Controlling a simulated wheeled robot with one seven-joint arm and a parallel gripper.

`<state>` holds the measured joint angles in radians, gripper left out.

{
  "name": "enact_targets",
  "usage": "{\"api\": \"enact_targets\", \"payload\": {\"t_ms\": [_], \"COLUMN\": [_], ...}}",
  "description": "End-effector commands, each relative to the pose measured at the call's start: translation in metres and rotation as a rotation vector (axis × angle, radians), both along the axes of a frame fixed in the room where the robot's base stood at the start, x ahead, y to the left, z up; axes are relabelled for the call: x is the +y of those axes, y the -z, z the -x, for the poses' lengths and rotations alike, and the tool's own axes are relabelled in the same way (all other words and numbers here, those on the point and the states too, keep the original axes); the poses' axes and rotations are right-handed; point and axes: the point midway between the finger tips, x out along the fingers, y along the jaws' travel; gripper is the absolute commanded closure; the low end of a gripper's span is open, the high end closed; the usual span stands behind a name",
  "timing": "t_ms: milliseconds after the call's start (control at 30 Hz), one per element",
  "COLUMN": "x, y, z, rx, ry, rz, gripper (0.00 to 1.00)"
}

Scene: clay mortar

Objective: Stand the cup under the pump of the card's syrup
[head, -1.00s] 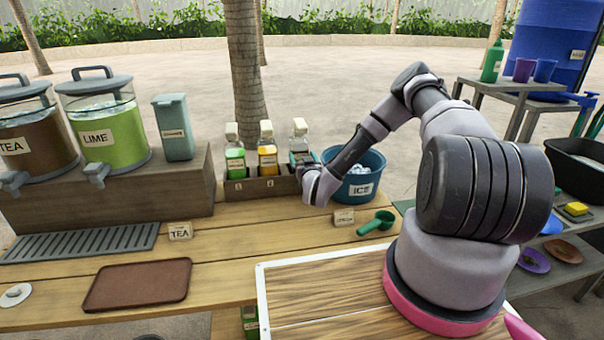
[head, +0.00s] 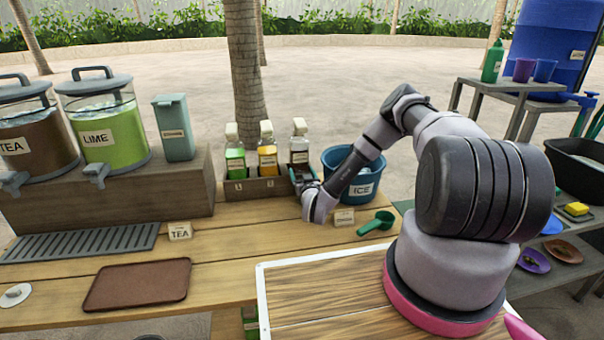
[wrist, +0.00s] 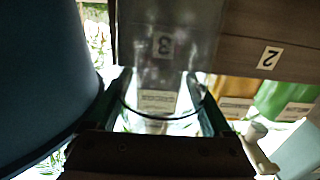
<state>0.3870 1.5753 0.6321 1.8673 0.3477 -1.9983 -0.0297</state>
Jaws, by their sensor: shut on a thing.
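My gripper (wrist: 163,98) is shut on a clear cup (wrist: 172,62), seen in the wrist view with its rim between the fingers. In the head view my gripper (head: 304,182) is at the right front of the syrup rack (head: 255,189), and the cup is hard to make out. The rack's "3" label shows through the cup. Three pump bottles stand in the rack: green (head: 235,158), orange (head: 267,156) and dark brown (head: 299,150), the brown one nearest my gripper. A small card (head: 344,217) stands in front; its word is too small to read.
A blue ICE bucket (head: 362,178) stands close on the right of my gripper. A green scoop (head: 376,223) lies in front of it. LIME and TEA dispensers (head: 106,125) stand left. A brown tray (head: 137,284) lies front left; the middle table is clear.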

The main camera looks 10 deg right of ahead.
Motion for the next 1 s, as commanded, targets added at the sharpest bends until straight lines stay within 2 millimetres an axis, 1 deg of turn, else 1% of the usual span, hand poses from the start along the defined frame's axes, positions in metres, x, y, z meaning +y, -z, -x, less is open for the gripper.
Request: {"api": "enact_targets", "payload": {"t_ms": [33, 67, 267, 367, 467, 533, 800, 900, 1000], "x": [0.0, 0.0, 0.0, 0.0, 0.0, -0.001, 0.0, 0.0, 0.0], "y": [0.0, 0.0, 0.0, -0.003, -0.001, -0.001, 0.0, -0.001, -0.001], "z": [0.0, 0.0, 0.0, 0.0, 0.012, 0.025, 0.084, 0.101, 0.112], "rx": [0.0, 0.0, 0.0, 0.0, 0.003, 0.004, 0.007, 0.005, 0.003], "ry": [0.0, 0.0, 0.0, 0.0, 0.0, 0.001, 0.001, 0.001, 0.001], "rz": [0.0, 0.0, 0.0, 0.0, 0.0, -0.002, -0.004, -0.003, -0.002], "gripper": [0.04, 0.0, 0.0, 0.0, 0.0, 0.0, 0.0, 0.0, 0.0]}}
